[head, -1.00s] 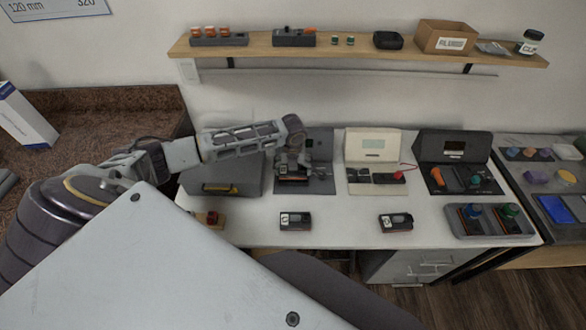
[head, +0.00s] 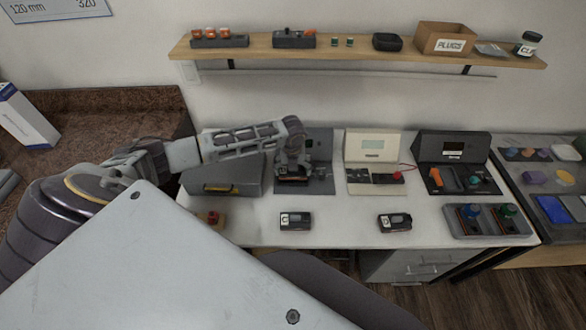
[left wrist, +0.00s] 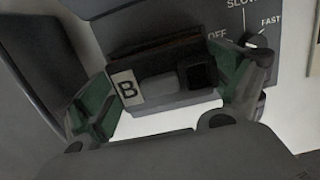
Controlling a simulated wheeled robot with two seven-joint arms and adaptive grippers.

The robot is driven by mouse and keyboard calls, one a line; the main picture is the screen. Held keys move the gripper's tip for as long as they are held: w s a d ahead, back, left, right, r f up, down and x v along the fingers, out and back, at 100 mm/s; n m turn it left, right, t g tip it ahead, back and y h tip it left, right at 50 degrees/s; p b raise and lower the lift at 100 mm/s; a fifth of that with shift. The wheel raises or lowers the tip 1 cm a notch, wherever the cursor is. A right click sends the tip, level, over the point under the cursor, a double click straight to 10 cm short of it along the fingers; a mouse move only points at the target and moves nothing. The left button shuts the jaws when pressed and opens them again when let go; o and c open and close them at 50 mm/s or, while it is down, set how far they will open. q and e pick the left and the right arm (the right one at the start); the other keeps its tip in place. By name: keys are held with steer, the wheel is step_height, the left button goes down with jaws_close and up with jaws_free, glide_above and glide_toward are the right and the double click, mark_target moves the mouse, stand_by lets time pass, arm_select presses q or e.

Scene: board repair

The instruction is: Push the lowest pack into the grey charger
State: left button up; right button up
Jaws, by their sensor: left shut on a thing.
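The grey charger (head: 322,184) is a dark grey unit with an upright back panel, standing behind the middle of the white bench. Its panel (left wrist: 228,18) shows OFF, SLOW and FAST around a dial in the left wrist view. A dark pack marked B (left wrist: 160,88) is at the charger's dark slot; how deep it sits I cannot tell. My left gripper (head: 292,172) is over the charger, its green-padded fingers (left wrist: 165,95) closed on the two sides of the pack. Two other packs, one on the left (head: 296,221) and one on the right (head: 395,222), lie on the front of the bench.
A grey case (head: 224,180) stands left of the charger. A cream unit (head: 371,147) and a black unit (head: 453,149) stand to its right. A two-place holder (head: 489,221) is at the bench's right end. A wooden shelf (head: 360,54) runs above.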

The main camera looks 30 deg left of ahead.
arm_select(q)
steer(key=shift+f, duration=0.35)
stand_by(1.1)
steer(key=shift+f+p, duration=0.15)
steer(key=shift+p, duration=0.45)
stand_by(0.4)
steer(key=shift+f, duration=0.55)
stand_by(1.3)
steer(key=o, duration=0.7)
steer(key=shift+r+p, duration=1.6)
steer(key=shift+p, duration=0.25)
stand_by(1.1)
